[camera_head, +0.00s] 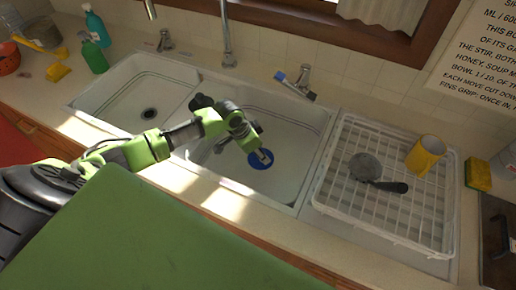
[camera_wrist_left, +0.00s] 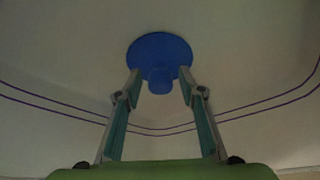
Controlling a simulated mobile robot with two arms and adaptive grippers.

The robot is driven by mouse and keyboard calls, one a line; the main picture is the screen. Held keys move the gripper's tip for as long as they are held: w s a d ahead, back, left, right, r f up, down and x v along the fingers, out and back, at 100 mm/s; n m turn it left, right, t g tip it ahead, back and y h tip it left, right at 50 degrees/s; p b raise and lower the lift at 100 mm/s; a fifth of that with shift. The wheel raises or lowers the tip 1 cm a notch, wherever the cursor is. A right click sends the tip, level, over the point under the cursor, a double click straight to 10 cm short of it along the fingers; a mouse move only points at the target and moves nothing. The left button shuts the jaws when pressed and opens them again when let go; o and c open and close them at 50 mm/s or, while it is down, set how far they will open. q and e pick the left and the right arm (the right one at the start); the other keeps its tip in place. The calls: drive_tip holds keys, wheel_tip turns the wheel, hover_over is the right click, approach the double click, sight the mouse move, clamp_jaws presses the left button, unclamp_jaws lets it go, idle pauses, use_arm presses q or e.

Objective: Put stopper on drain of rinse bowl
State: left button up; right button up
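A round blue stopper (camera_head: 258,163) with a central knob is in the right basin (camera_head: 240,187) of the white double sink. My left gripper (camera_head: 264,155) reaches down into this basin, right at the stopper. In the left wrist view the stopper (camera_wrist_left: 158,50) is ahead of the fingers, its knob between the two parted fingertips (camera_wrist_left: 161,80). The fingers look open, with gaps beside the knob. The left basin (camera_head: 125,105) has an open dark drain (camera_head: 150,113). No drain shows in the right basin; I cannot tell whether one is under the stopper. My right gripper is out of view.
Taps (camera_head: 228,50) stand behind the basins, one with a blue part (camera_head: 281,76). A white dish rack (camera_head: 335,205) on the right holds a yellow mug (camera_head: 427,155) and a dark-handled strainer (camera_head: 366,167). Green (camera_head: 94,57) and teal (camera_head: 96,27) bottles stand at the back left.

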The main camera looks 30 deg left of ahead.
use_arm(q)
drive_tip(key=v, duration=1.2)
drive_tip(key=shift+b, duration=0.45)
drive_tip(key=shift+r, duration=0.15)
